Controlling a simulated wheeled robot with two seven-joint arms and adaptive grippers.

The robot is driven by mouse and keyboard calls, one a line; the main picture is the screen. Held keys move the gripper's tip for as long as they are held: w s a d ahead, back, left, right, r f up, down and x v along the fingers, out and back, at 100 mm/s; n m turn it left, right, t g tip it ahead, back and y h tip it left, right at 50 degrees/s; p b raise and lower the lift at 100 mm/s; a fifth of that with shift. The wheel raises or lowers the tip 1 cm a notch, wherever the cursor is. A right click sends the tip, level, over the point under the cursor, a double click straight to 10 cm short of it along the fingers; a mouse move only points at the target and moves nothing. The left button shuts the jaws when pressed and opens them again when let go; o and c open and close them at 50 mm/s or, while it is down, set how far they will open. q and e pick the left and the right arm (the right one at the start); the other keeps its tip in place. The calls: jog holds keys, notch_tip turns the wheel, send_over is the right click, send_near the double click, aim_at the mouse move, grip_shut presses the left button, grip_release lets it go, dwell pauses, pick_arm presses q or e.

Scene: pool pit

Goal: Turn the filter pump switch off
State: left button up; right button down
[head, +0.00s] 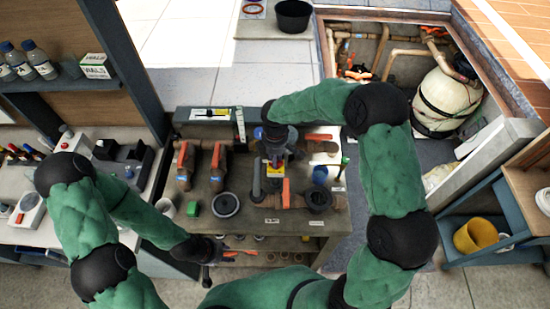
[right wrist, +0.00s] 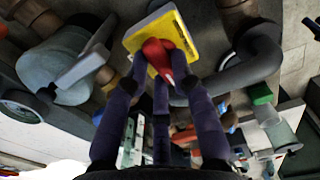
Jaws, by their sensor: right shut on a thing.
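The switch has a red handle (right wrist: 158,50) on a yellow plate (right wrist: 137,40). In the right wrist view the fingers of my right gripper (right wrist: 160,70) are shut on the red handle from both sides and partly hide it. In the head view the yellow plate (head: 275,168) shows just below my right gripper (head: 275,150), over the middle of the bench, and the handle is hard to make out. My left gripper (head: 207,270) hangs low at the front left of the bench, apart from the switch. Its fingers are too small and dark to read.
Pipes and valves with orange handles (head: 286,190) crowd the bench around the switch. A green block (head: 192,208) and a round black-rimmed part (head: 226,205) lie at its front left. An open pit with a pale tank (head: 447,100) is at the back right.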

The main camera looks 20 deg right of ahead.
jog(key=c, duration=1)
grip_release()
jog(key=shift+c, duration=0.2)
notch_tip(320, 180, up, 12)
